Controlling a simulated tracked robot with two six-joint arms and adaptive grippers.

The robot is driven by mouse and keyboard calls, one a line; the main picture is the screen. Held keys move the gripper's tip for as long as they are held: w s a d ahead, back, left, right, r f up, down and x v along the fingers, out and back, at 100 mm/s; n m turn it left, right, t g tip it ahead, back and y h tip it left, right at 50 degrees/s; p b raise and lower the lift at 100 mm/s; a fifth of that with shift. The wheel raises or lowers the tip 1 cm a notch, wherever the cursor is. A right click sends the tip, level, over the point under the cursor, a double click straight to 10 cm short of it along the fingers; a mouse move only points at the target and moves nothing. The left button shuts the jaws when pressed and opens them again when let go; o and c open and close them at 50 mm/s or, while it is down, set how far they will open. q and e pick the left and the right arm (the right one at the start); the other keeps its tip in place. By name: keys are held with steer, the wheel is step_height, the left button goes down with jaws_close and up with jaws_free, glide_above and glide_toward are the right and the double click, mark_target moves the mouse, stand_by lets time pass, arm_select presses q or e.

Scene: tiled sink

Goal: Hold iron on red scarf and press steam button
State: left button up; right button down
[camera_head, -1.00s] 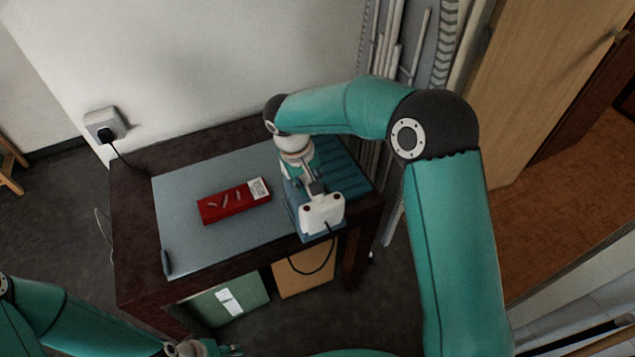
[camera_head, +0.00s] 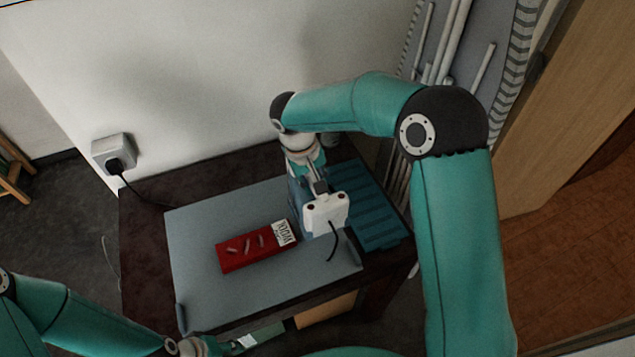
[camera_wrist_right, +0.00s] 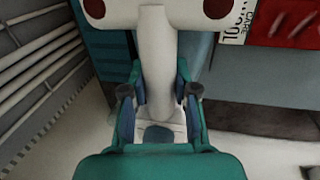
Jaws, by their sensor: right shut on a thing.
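The red scarf (camera_head: 243,253) lies folded flat on the grey ironing mat (camera_head: 215,290), with a white label at its right end. The blue and white iron (camera_head: 326,214) is just right of the scarf, by the label. My right gripper (camera_wrist_right: 160,97) is shut around the iron's white handle (camera_wrist_right: 156,60). Whether the iron's sole touches the mat is hidden. In the wrist view the scarf (camera_wrist_right: 290,22) shows at the upper right, beside the iron. I cannot make out the steam button. My left gripper (camera_head: 222,346) is low at the front edge of the table, away from the iron, its fingers unclear.
A blue ribbed rest (camera_head: 370,215) lies on the right of the dark table (camera_head: 145,240). A wall socket (camera_head: 114,153) with a plugged-in cord is at the left. The mat's left part is clear.

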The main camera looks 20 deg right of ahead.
steer(key=shift+d+r, duration=0.2)
steer(key=shift+r, duration=0.05)
step_height(320, 180, up, 4)
steer(key=p, duration=0.3)
steer(key=shift+f+p, duration=0.15)
steer(key=shift+p, duration=0.2)
steer(key=shift+f, duration=0.1)
